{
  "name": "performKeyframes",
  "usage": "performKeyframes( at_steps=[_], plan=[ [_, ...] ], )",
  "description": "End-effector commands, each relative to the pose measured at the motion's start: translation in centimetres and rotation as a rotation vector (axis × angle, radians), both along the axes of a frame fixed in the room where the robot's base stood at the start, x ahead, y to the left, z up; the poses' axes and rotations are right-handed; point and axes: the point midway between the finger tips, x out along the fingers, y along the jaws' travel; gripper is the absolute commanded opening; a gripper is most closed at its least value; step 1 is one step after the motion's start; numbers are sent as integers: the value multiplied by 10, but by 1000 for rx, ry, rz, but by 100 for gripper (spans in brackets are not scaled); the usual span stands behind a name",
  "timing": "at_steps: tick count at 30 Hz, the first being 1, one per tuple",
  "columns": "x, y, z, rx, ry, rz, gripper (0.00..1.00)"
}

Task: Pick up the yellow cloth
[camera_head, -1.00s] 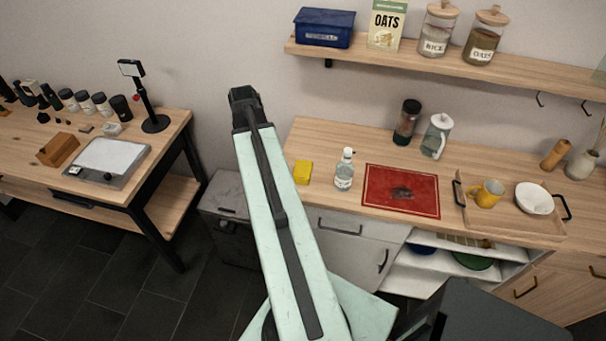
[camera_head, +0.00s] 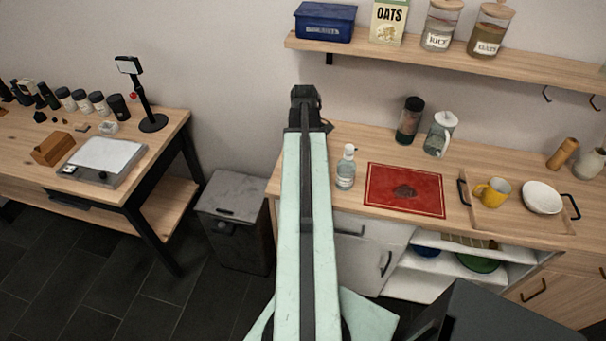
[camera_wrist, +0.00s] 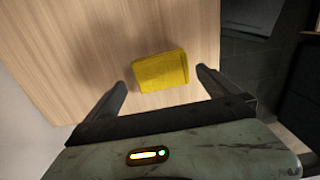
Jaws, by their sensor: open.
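The yellow cloth (camera_wrist: 160,72) is a small folded block lying on the wooden counter. In the wrist view it sits just ahead of my gripper, in line with the space between the two fingers. My gripper (camera_wrist: 163,84) is open and empty, with one finger to each side of the cloth's near edge. I cannot tell how high the fingers are above the counter. In the head view my gripper (camera_head: 306,97) is at the far end of my arm, over the counter's left end. The arm hides the cloth there.
A clear pump bottle (camera_head: 345,170) stands right of my arm, beside a red mat (camera_head: 430,204) with a dark stain. A tray (camera_head: 480,224) with a yellow mug (camera_head: 492,192) and white bowl (camera_head: 541,197) is further right. A grey bin (camera_head: 236,205) stands left of the counter.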

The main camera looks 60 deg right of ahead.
Motion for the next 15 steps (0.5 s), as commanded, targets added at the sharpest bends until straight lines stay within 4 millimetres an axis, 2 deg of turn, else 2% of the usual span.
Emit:
performKeyframes(
  at_steps=[1,6,14,15],
  plan=[
    [-1,0,-16,0,0,0,100],
    [-2,0,-43,0,0,-1,100],
    [-2,0,-41,0,0,-1,100],
    [-2,0,-41,0,0,-1,92]
  ],
)
